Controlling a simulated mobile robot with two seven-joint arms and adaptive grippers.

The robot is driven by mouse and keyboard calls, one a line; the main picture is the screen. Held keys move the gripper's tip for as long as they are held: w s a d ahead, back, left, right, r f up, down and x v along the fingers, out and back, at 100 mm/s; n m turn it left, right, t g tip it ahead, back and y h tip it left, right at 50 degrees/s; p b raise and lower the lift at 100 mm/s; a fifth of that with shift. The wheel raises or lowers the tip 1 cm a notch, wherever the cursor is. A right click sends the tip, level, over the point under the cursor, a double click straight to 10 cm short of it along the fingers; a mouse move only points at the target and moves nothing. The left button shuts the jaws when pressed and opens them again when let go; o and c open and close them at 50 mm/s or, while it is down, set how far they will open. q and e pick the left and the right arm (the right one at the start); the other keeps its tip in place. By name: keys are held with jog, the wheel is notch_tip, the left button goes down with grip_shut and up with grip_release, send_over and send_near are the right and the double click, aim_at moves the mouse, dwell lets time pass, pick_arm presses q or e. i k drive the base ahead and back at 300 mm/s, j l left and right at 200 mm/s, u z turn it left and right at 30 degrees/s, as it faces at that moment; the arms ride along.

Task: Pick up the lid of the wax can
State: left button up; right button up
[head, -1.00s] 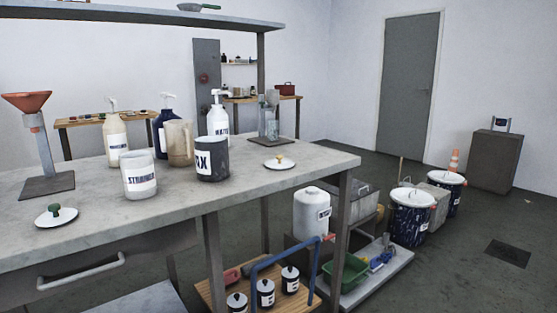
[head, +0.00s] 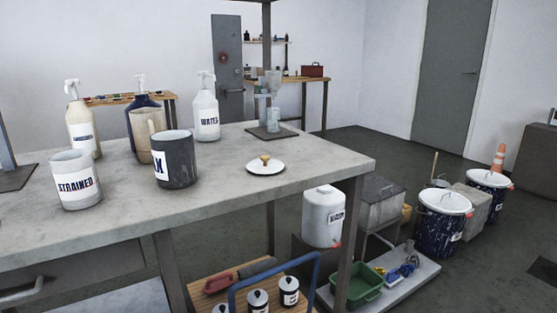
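A dark grey can (head: 180,168) with a partly visible white label stands open on the grey workbench (head: 215,197). Only the end of its lettering shows, so I cannot read it in full. A round white lid (head: 276,169) with a yellow knob lies flat on the bench, to the right of the dark can and apart from it. A white can (head: 77,190) labelled STRAINED stands open to the left of the dark can. Neither of my grippers is in view.
Behind the cans stand a beige pitcher (head: 144,157), a cream pump bottle (head: 81,130), a dark blue bottle and a white WATER bottle (head: 206,117). A glass apparatus (head: 271,118) stands behind the lid. A cart with a blue handle (head: 238,297) sits by the bench front. Bench around the lid is clear.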

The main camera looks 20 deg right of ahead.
aim_at(263, 166)
jog(key=i+l, duration=0.15)
jog(key=l, duration=0.25)
jog(key=i+l, duration=0.15)
jog(key=l, duration=0.2)
jog(key=i+l, duration=0.15)
jog(key=l, duration=0.25)
